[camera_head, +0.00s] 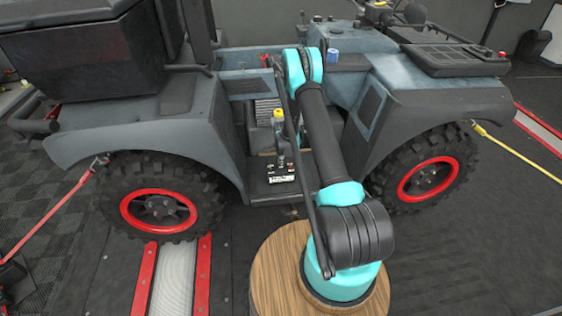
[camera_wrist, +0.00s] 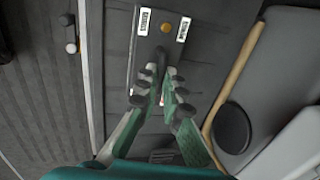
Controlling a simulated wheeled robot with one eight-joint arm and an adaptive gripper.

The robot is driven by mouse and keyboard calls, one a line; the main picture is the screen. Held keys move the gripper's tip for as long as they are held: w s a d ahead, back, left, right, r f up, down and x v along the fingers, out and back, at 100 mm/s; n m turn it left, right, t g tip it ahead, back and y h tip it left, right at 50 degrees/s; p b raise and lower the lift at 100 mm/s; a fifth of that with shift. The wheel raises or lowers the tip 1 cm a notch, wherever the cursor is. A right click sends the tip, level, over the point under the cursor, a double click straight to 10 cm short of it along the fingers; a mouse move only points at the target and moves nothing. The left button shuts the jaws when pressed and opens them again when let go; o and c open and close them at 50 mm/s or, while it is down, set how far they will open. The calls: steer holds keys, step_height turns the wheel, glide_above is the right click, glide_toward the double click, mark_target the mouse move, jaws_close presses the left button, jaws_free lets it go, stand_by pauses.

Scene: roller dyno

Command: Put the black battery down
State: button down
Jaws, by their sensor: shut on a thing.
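The black battery (camera_wrist: 146,58) is a dark box with white labels and a yellow round mark on top, in the upper middle of the wrist view. My gripper (camera_wrist: 161,78) is shut on the battery at a dark upright part on its top. In the head view the battery (camera_head: 282,179) shows its white label low in the vehicle's open footwell, beneath my gripper (camera_head: 281,158). It is at or close above the footwell floor (camera_head: 262,188); I cannot tell whether it touches. My gripper hides part of its top.
The grey vehicle (camera_head: 430,98) stands with its footwell between two red-rimmed wheels (camera_head: 160,211), (camera_head: 428,179). Footwell side walls are close on both sides. A round wooden stand (camera_head: 272,282) is in front. A yellow strap (camera_head: 510,149) runs out at the right.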

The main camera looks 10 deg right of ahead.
mark_target(282, 172)
steer(key=c, duration=1.7)
jaws_free()
steer(key=s+d+r+n, duration=0.15)
steer(key=s+r, duration=0.35)
steer(key=r, duration=0.7)
steer(key=s+r+n, duration=0.3)
steer(key=s+r, duration=0.2)
steer(key=r, duration=0.7)
steer(key=s+d+r+n+t, duration=0.1)
steer(key=s+r+n, duration=0.5)
steer(key=s, duration=0.4)
steer(key=s+r+n, duration=0.1)
steer(key=s+n, duration=0.1)
steer(key=s, duration=0.5)
steer(key=s+d+n, duration=0.1)
steer(key=s+n, duration=0.2)
steer(key=s, duration=0.4)
steer(key=s+r+n+t, duration=0.1)
steer(key=s+n, duration=0.1)
steer(key=s, duration=0.5)
steer(key=shift+d+r+n, duration=0.15)
steer(key=shift+r+n, duration=0.1)
steer(key=shift+r, duration=0.05)
